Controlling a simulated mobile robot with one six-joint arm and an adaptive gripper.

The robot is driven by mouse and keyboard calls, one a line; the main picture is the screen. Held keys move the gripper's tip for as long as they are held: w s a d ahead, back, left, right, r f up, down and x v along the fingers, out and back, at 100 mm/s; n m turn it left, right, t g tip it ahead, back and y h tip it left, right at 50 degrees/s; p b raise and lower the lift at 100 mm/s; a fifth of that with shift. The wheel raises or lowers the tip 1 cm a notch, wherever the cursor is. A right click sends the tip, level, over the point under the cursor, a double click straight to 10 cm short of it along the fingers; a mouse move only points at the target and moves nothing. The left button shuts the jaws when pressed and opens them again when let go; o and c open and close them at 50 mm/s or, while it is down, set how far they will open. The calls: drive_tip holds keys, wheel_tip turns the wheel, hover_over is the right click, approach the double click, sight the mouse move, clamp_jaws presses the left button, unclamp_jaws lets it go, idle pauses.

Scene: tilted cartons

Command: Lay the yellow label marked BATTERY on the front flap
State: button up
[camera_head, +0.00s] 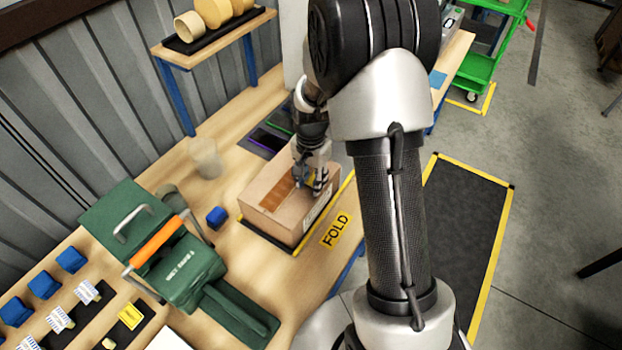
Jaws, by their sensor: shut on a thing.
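A brown cardboard carton (270,212) sits on a dark yellow-edged mat on the workbench. Its top has a darker brown strip, and a white printed label shows on its front side. My gripper (311,187) is over the right part of the carton's top, pointing down. It is shut on a small yellow label (311,179), mostly hidden between the fingers; its print cannot be read. I cannot tell whether the label touches the carton. Another yellow label (131,316) lies on a black mat at the lower left; its print is too small to read.
A yellow FOLD marking (336,229) is on the bench edge by the carton. A green machine (185,270) with an orange bar stands left, near a blue block (216,217). A shelf (215,38) with tape rolls is behind. Several blue blocks are at the left.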

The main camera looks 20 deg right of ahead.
drive_tip(key=o, duration=0.7)
drive_tip(key=shift+o, duration=0.2)
drive_tip(key=o, duration=0.5)
drive_tip(key=shift+o, duration=0.2)
drive_tip(key=shift+r+p, duration=2.6)
drive_tip(key=shift+r, duration=0.95)
